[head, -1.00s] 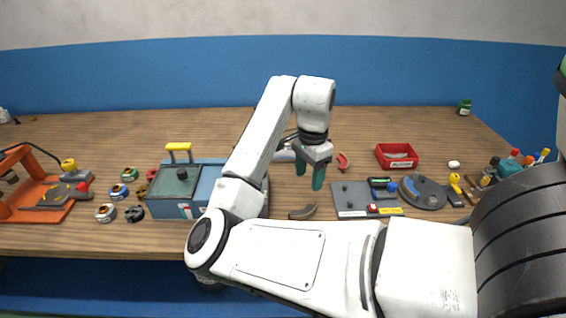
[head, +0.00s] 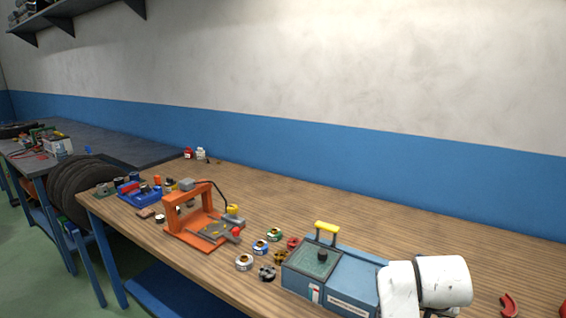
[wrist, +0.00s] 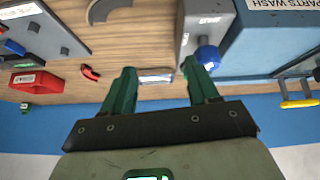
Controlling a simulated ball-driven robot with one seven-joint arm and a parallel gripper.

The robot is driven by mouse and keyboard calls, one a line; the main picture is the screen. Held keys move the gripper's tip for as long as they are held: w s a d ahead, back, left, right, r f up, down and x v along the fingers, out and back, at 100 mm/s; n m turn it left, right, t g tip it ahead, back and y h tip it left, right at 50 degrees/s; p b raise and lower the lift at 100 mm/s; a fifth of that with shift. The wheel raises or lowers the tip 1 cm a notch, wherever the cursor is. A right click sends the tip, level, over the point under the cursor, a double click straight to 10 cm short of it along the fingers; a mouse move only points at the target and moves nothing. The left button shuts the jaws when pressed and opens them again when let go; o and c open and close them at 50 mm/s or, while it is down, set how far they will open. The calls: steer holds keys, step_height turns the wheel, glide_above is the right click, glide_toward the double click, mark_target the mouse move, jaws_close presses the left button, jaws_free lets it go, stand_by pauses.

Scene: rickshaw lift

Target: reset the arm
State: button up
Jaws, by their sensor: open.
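My gripper (wrist: 158,80) shows in the wrist view with its two green fingers spread apart and nothing held between them. Beyond the fingers is the wooden bench top, with a small pale metallic item (wrist: 155,77) seen in the gap. A blue round knob (wrist: 208,57) appears close by the right finger; whether they touch I cannot tell. In the head view only white links of my arm show at the lower right, and the gripper is out of that picture.
The blue parts washer (head: 335,280) with a yellow handle stands beside my arm; it also shows in the wrist view (wrist: 262,35). An orange press (head: 200,225) and several spools are to its left. A red bin (wrist: 28,82) and grey tool board (wrist: 45,28) lie left.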

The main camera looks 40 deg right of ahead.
steer(key=a+f+n, duration=0.2)
steer(key=a, duration=0.2)
steer(key=w+a+f+n+t+y, duration=0.1)
steer(key=a+f+n, duration=0.1)
steer(key=a, duration=0.2)
steer(key=w+a+f+n+t+y, duration=0.1)
steer(key=a+f+n, duration=0.1)
steer(key=a+n, duration=0.1)
steer(key=shift+a+f, duration=0.1)
steer(key=shift+a, duration=0.5)
steer(key=s+a+f+n+y, duration=0.2)
steer(key=a+f+n, duration=0.1)
steer(key=a, duration=0.5)
steer(key=s+a+f+n+y, duration=0.2)
steer(key=s+a+f+y, duration=0.1)
steer(key=a, duration=0.4)
steer(key=s+d+f+g, duration=0.2)
steer(key=s+f, duration=0.3)
steer(key=s, duration=0.4)
steer(key=shift+s+f+g+h, duration=0.15)
steer(key=shift+g+h, duration=0.25)
steer(key=shift+g, duration=0.4)
